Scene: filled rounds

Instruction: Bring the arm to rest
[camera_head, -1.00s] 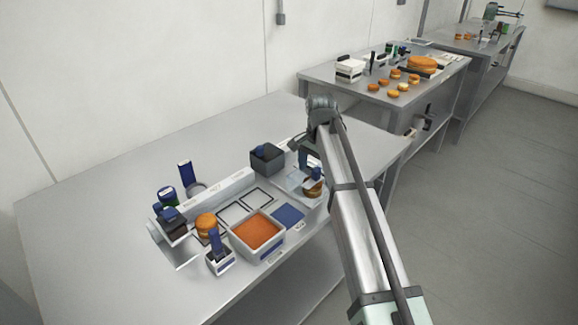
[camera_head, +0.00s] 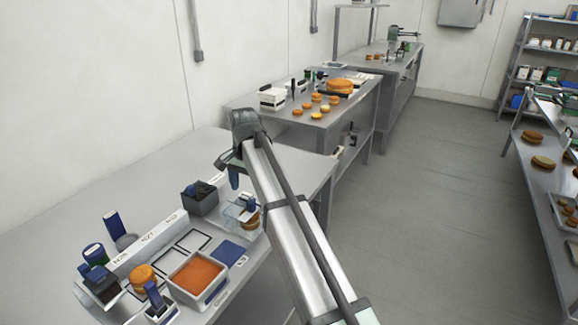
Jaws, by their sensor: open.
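My arm reaches out over the near table (camera_head: 62,235), with its wrist bent at the far end. My gripper (camera_head: 233,180) hangs below the wrist, pointing down, above the back right of the work area. It is open and I see nothing held in it. The fingers are small and partly hidden by the wrist. Below it are a dark grey bin (camera_head: 200,200) with a blue item in it and a clear container (camera_head: 240,214) with a round brown and orange item. The gripper appears apart from both.
An orange-filled white tray (camera_head: 197,277), a blue pad (camera_head: 229,251) and an orange round (camera_head: 142,279) lie on the near table. A second table (camera_head: 345,95) with several rounds stands behind. Shelves (camera_head: 545,60) and another table stand right, across open floor.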

